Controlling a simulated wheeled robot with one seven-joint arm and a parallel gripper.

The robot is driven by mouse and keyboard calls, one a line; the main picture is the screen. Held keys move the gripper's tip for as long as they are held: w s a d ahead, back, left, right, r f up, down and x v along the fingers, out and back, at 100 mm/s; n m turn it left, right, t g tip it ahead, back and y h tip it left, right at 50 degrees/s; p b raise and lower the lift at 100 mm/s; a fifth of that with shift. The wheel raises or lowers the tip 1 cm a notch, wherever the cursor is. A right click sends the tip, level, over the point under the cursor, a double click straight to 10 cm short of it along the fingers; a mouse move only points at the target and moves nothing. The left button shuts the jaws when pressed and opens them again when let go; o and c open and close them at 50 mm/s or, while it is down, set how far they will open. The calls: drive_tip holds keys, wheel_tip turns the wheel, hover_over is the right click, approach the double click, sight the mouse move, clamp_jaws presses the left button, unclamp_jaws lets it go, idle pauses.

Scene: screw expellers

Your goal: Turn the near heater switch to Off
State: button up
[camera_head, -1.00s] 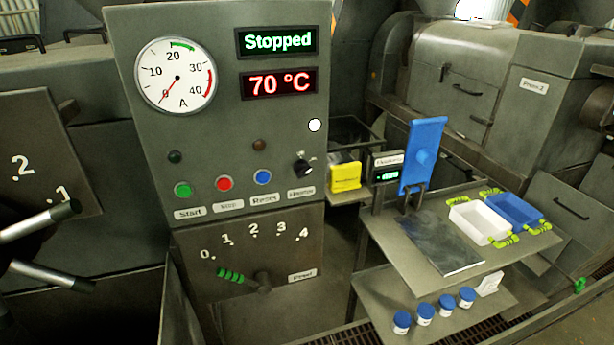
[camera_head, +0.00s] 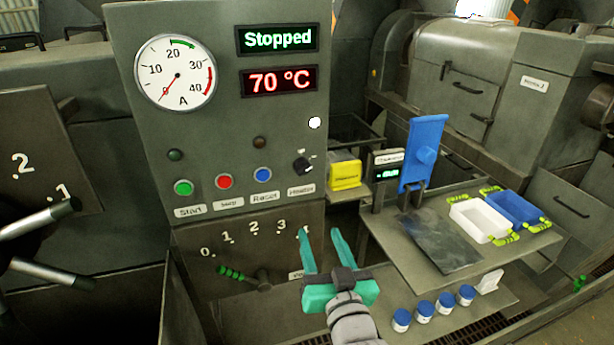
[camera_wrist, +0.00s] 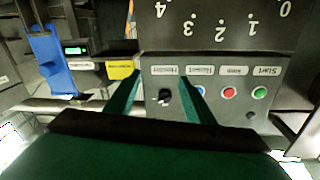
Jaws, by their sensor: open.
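The heater switch (camera_head: 302,164) is a small black rotary knob at the right of the grey control panel (camera_head: 290,120), above a label plate. Its pointer appears tilted, but its exact setting is too small to tell. My gripper (camera_head: 318,236), with teal fingers, is open and empty below the panel's button row, in front of the feed scale. In the wrist view, turned upside down, the knob (camera_wrist: 165,97) shows between the two open fingers (camera_wrist: 158,85), apart from them.
Green, red and blue buttons (camera_head: 263,176) sit left of the knob. The feed lever (camera_head: 236,274) with a green grip is below. A yellow box (camera_head: 345,174) and a blue-clamped scale table (camera_head: 400,235) stand to the right. The display reads Stopped and 70 °C.

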sight(305, 172)
wheel_tip(305, 172, up, 10)
drive_tip(key=n+y, duration=0.2)
drive_tip(key=n, duration=0.1)
drive_tip(key=shift+g, duration=0.3)
drive_tip(key=x, duration=1.1)
drive_tip(key=shift+w+d+f, duration=0.1)
drive_tip(key=shift+d+f, duration=0.1)
drive_tip(key=c, duration=1.1)
